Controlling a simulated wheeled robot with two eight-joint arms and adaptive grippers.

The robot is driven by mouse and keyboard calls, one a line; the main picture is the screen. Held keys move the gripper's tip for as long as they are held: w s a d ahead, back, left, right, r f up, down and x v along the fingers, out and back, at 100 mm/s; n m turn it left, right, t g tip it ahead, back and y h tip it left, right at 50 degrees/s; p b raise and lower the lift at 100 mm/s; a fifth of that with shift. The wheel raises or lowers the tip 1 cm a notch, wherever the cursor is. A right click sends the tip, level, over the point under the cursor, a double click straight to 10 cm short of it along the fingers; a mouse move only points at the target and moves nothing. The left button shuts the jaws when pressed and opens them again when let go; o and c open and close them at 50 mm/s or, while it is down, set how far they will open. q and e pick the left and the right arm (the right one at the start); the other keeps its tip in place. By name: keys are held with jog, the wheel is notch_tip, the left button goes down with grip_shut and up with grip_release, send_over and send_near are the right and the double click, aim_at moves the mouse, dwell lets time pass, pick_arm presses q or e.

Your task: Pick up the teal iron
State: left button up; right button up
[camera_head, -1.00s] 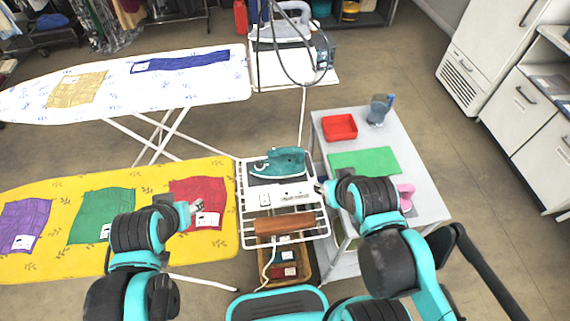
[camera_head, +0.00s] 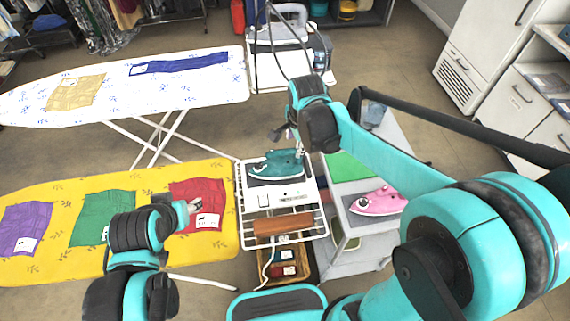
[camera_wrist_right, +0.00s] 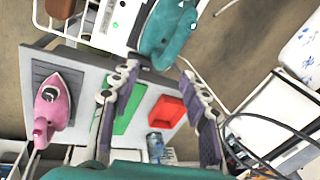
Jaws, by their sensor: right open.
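The teal iron (camera_head: 277,164) rests on the white wire rack (camera_head: 241,205) at the end of the yellow ironing board. In the right wrist view, the teal iron (camera_wrist_right: 167,36) lies at and just beyond the fingertips. My right gripper (camera_head: 289,142) is open and above the iron's far side in the head view; its spread fingers (camera_wrist_right: 160,64) show in the wrist view with nothing clearly held between them. My left gripper (camera_head: 194,207) is over the red cloth on the yellow board, away from the iron; its jaws are too small to judge.
A pink iron (camera_head: 378,202) stands on the side table (camera_head: 395,135) to the right, with a green mat (camera_head: 347,167) and a red tray (camera_wrist_right: 167,112). A power strip (camera_head: 282,195) and a brown wooden block (camera_head: 283,225) are on the rack close to the iron.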

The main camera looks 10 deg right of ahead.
aim_at(288, 150)
jog(key=w+f+m, duration=0.2)
jog(key=f, duration=0.1)
jog(key=w+a+f, duration=0.1)
jog(key=f, duration=0.1)
jog(key=shift+w+a+m+g+b, duration=0.1)
jog(key=shift+w+m+g+b, duration=0.05)
jog(key=shift+m+g+b, duration=0.25)
jog(key=f+b, duration=0.1)
jog(key=f, duration=0.1)
jog(key=w+f+b, duration=0.1)
jog(key=f, duration=0.2)
jog(key=shift+w+a+f+b, duration=0.1)
jog(key=shift+b, duration=0.2)
grip_shut()
